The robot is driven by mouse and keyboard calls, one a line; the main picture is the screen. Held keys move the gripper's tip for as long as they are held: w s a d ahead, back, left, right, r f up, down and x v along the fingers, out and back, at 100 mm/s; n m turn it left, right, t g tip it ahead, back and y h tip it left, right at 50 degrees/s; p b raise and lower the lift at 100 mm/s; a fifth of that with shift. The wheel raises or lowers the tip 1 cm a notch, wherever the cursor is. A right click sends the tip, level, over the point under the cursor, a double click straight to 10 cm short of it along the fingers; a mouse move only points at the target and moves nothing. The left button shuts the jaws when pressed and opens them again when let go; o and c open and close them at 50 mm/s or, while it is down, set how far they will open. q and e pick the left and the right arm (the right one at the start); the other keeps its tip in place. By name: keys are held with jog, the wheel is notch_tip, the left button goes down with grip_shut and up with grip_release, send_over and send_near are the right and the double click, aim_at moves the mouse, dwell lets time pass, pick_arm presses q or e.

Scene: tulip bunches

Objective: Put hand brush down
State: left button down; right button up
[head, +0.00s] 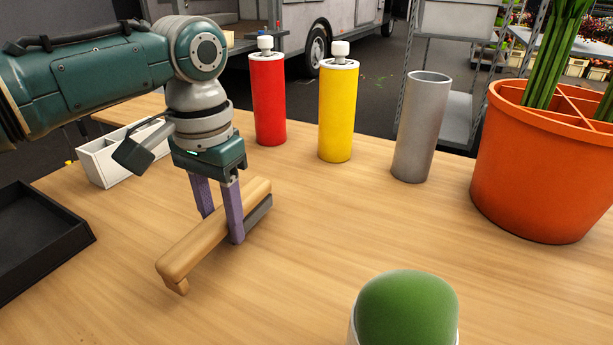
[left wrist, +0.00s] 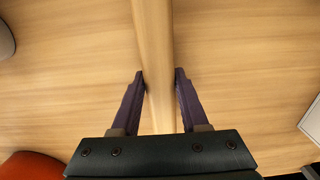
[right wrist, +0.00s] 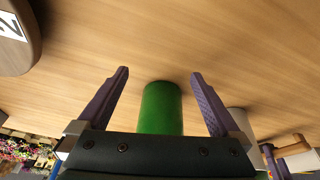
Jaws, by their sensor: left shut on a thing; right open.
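The hand brush (head: 190,250) has a long light-wood handle and a dark grey bristle strip at its far right end. It lies level, low over the wooden table or touching it; I cannot tell which. My left gripper (head: 222,226) is shut across its wooden body from above, one purple finger on each side. In the left wrist view the brush (left wrist: 155,40) runs between the left fingertips (left wrist: 160,76). My right gripper (right wrist: 160,74) is open in the right wrist view, its fingers apart with a green rounded thing (right wrist: 161,108) beyond them.
A black tray (head: 70,262) and a white box (head: 95,168) are at the left. Red (head: 268,100), yellow (head: 337,115) and grey (head: 417,130) cylinders stand behind, with an orange pot (head: 535,180) at right. A green dome (head: 408,310) is in front. The table's middle is clear.

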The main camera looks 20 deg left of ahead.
pick_arm(q)
jog(key=shift+f, duration=0.65)
pick_arm(e)
jog(key=shift+f, duration=0.25)
pick_arm(q)
jog(key=shift+c, duration=2.1)
grip_release()
jog(key=shift+f, duration=0.1)
